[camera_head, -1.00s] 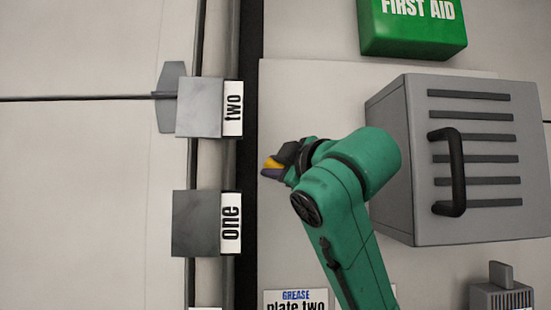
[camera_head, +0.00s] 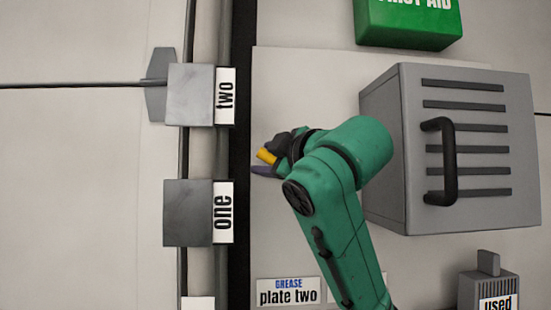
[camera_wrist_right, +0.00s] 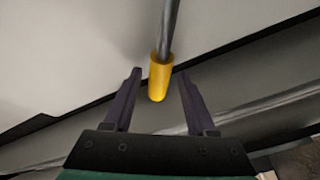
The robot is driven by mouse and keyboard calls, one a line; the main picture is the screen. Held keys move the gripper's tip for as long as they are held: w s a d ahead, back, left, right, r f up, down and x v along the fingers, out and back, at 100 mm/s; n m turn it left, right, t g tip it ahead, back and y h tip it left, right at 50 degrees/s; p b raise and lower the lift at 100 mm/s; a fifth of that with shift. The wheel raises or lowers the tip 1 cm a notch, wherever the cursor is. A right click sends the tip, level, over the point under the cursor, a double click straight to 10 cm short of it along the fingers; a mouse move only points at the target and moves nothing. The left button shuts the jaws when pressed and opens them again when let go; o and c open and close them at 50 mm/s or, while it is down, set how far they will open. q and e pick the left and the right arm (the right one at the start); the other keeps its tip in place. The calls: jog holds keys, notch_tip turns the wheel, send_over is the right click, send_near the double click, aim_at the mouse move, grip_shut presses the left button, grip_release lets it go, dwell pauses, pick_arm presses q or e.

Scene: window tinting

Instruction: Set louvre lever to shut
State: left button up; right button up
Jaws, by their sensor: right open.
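A lever, seen as a thin grey rod with a yellow grip (camera_wrist_right: 160,78), shows in the right wrist view; its yellow part shows as a small patch in the head view (camera_head: 266,156). My right gripper (camera_wrist_right: 160,73) is open, with one dark finger on each side of the yellow grip and a visible gap to both. Whether the grip lies fully between the fingers in depth is hard to tell. In the head view the right gripper (camera_head: 263,165) is at the left end of my green arm, partly hidden by its own wrist. My left gripper is not in view.
A grey louvred box (camera_head: 465,150) with a black handle juts out right of my arm. A green first aid box (camera_head: 410,18) is above. Grey blocks by labels "two" (camera_head: 190,95) and "one" (camera_head: 187,212) stand at the left. A "plate two" label (camera_head: 288,292) is below.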

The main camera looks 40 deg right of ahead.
jog(key=b+v, duration=0.4)
jog(key=v, duration=1)
jog(key=shift+s+b, duration=0.15)
jog(key=shift+b, duration=0.25)
